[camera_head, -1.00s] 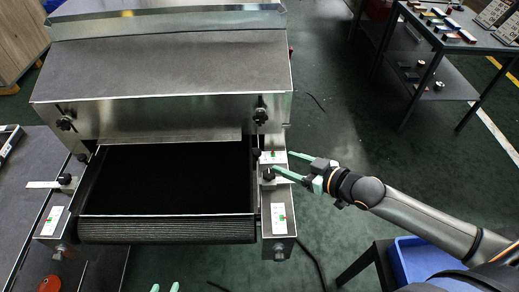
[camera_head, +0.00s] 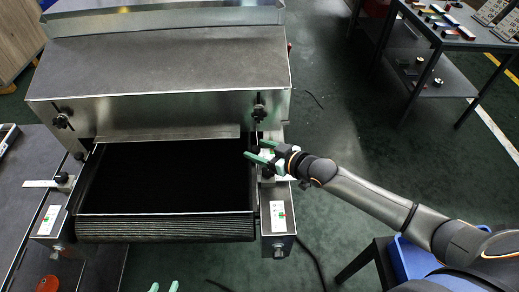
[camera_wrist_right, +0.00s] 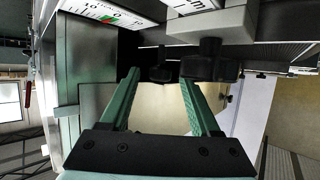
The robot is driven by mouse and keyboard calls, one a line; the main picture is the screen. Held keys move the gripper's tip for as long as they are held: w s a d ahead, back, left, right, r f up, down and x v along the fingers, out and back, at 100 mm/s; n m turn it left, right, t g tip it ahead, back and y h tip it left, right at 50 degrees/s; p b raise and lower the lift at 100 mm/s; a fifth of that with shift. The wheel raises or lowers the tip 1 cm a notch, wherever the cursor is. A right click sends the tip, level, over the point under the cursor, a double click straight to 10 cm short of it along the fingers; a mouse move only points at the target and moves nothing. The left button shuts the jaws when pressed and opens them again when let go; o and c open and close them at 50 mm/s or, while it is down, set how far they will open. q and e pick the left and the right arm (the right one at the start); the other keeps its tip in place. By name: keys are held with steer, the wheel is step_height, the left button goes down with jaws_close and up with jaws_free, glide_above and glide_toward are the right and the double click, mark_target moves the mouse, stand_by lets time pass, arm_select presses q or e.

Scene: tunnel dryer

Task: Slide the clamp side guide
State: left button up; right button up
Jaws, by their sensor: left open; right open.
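The dryer's right side rail (camera_head: 267,238) carries a black clamp knob (camera_head: 267,173), now partly covered by my right gripper. The left clamp knob (camera_head: 62,178) sits on a pale metal strip (camera_head: 38,184). My right gripper (camera_head: 255,149) is open, its green fingers pointing left over the right rail at the belt's edge. In the right wrist view, a dark knob (camera_wrist_right: 210,62) on a grey block is close ahead of the fingers. A second dark knob shape shows between the fingertips; I cannot tell whether they touch it. My left gripper (camera_head: 164,287) is open at the bottom edge, only its fingertips showing.
The black belt (camera_head: 165,180) lies between the rails, below the dryer's metal hood (camera_head: 160,75). A scale label (camera_head: 278,216) is on the right rail. A blue bin (camera_head: 415,262) stands at lower right. A table with small parts (camera_head: 470,32) is at upper right, with open floor between.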

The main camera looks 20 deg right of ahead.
jaws_close()
stand_by(0.4)
stand_by(0.9)
